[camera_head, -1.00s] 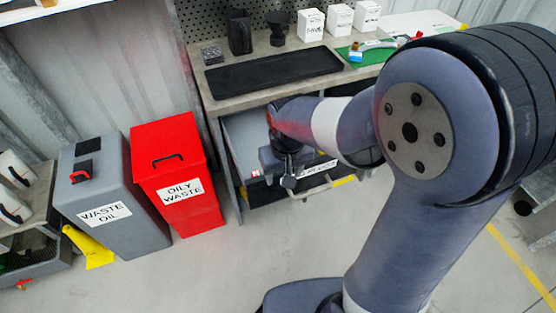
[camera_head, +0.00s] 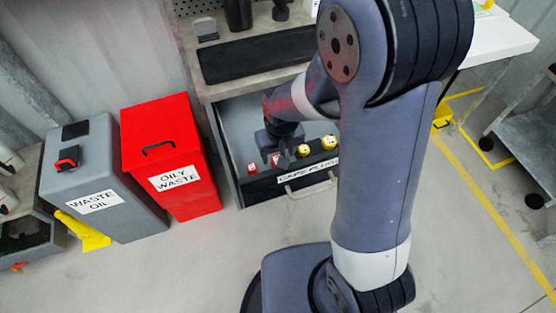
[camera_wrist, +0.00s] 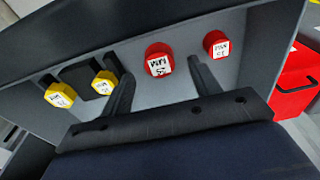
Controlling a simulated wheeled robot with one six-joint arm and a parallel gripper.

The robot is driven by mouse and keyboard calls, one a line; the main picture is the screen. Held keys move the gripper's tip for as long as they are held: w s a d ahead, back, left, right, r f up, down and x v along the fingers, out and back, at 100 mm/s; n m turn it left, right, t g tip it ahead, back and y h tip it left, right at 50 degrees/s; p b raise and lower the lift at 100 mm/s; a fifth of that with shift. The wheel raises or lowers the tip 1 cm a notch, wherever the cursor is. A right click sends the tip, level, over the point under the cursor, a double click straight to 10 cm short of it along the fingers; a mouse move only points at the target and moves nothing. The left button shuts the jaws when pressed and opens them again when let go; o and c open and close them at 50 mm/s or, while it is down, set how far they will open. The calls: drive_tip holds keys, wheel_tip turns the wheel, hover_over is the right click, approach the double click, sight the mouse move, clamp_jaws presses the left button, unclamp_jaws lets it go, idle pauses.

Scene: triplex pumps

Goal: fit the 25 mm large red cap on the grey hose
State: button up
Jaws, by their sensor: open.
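The large red cap (camera_wrist: 158,60) is in the open drawer (camera_head: 225,150), in a row of caps. Its white label seems to read 25 MM, upside down in the wrist view. My gripper (camera_wrist: 160,68) is open and empty, with one finger to each side of this cap in the wrist view. I cannot tell whether the fingers are level with it; no contact shows. In the head view the large red cap (camera_head: 275,160) is close beside my gripper. The grey hose is not in view.
A smaller red cap (camera_wrist: 216,43) and two yellow caps (camera_wrist: 105,82) stand in the same row. The drawer front (camera_head: 262,187) and the bench top (camera_head: 215,92) bound the space. A red oily waste bin (camera_head: 170,165) and a grey waste oil bin (camera_head: 103,185) stand left.

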drive_tip(key=shift+w+f, duration=0.15)
drive_tip(key=shift+f, duration=1.05)
drive_tip(key=shift+c, duration=0.3)
drive_tip(key=c, duration=1)
